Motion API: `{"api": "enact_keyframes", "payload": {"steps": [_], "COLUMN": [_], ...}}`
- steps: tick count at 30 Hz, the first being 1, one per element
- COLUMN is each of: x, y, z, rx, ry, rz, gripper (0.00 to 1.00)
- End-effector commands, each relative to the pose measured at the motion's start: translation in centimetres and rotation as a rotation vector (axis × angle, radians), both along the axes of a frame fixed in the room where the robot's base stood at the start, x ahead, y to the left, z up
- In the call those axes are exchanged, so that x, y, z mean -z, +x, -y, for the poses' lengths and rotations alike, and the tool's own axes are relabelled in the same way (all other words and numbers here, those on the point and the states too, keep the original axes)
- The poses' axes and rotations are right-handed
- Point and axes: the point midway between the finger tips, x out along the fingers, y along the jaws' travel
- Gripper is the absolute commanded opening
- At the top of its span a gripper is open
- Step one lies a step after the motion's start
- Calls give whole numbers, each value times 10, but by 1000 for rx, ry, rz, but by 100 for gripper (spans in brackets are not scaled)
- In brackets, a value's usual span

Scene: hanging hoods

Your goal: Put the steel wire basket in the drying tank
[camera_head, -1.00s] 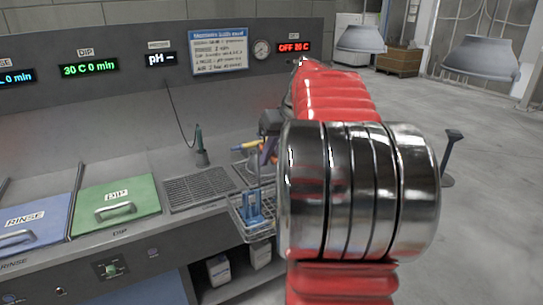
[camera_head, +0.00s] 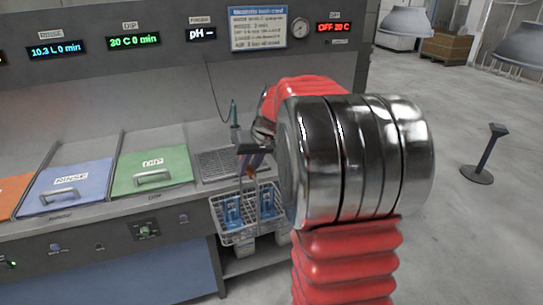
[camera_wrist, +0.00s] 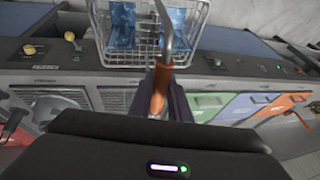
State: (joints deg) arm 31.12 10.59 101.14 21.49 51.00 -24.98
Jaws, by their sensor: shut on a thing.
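The steel wire basket (camera_head: 240,236) hangs in front of the bench's front edge in the head view, with blue pieces (camera_head: 232,212) inside. My gripper (camera_head: 252,163) is above it. In the wrist view the basket (camera_wrist: 147,52) is at the top, and my gripper (camera_wrist: 158,98) is shut on its orange handle grip (camera_wrist: 162,80). The red "OFF 20 C" display (camera_head: 333,27) is at the right end of the back panel. My arm hides the bench below it, so I cannot make out the drying tank in the head view.
The bench has a green DIP lid (camera_head: 152,172), a blue RINSE lid (camera_head: 70,186) and an orange lid (camera_head: 12,194), all closed. A dark drain grate (camera_head: 218,164) lies right of the DIP lid. A post (camera_head: 484,155) stands on the open floor at right.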

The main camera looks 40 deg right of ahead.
Motion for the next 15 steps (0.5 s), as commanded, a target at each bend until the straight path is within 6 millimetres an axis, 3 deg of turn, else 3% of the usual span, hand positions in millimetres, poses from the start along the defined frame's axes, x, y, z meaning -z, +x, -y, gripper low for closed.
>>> {"api": "enact_keyframes", "payload": {"steps": [7,15], "x": [28,55], "y": [22,32], "z": [-66,-140], "rx": [-84,-187], "ry": [-1,-3], "rz": [4,3], "gripper": [0,0]}}
